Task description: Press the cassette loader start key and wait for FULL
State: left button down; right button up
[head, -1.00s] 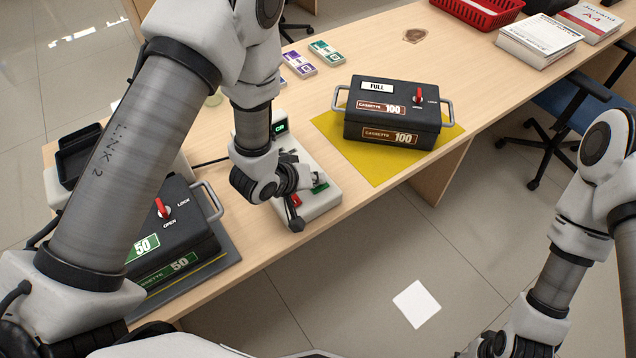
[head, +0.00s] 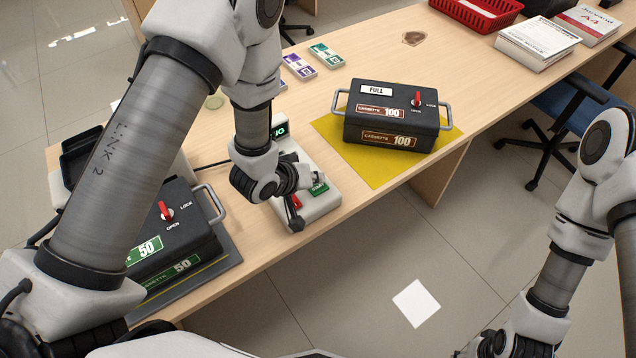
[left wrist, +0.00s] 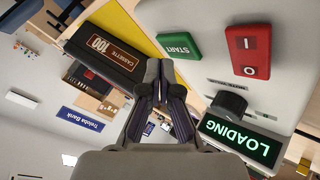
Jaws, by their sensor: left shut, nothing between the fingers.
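The cassette loader (head: 318,211) is a pale unit on the counter, partly hidden by my left arm. Its green START key (left wrist: 180,46) and red I/O switch (left wrist: 247,52) show in the left wrist view. Its display (left wrist: 240,140) reads LOADING in green, upside down there; the head view shows only its end. My left gripper (left wrist: 160,66) is shut and empty, its tips close to the START key; I cannot tell whether they touch it. In the head view the left gripper (head: 308,198) hangs over the loader. My right gripper (head: 490,345) is at the bottom edge, partly cut off.
A black cassette 100 (head: 395,122) with a FULL window stands on a yellow mat (head: 375,172) right of the loader. A black cassette 50 (head: 185,240) stands to its left. Note bundles (head: 325,55), a red basket (head: 478,8) and paper stacks (head: 537,42) lie farther back.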

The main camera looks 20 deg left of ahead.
aim_at(316, 188)
pick_arm(q)
notch_tip(316, 188, up, 5)
jog(key=p, duration=0.4)
jog(key=shift+p, duration=0.35)
jog(key=shift+f, duration=0.1)
dwell(0.6)
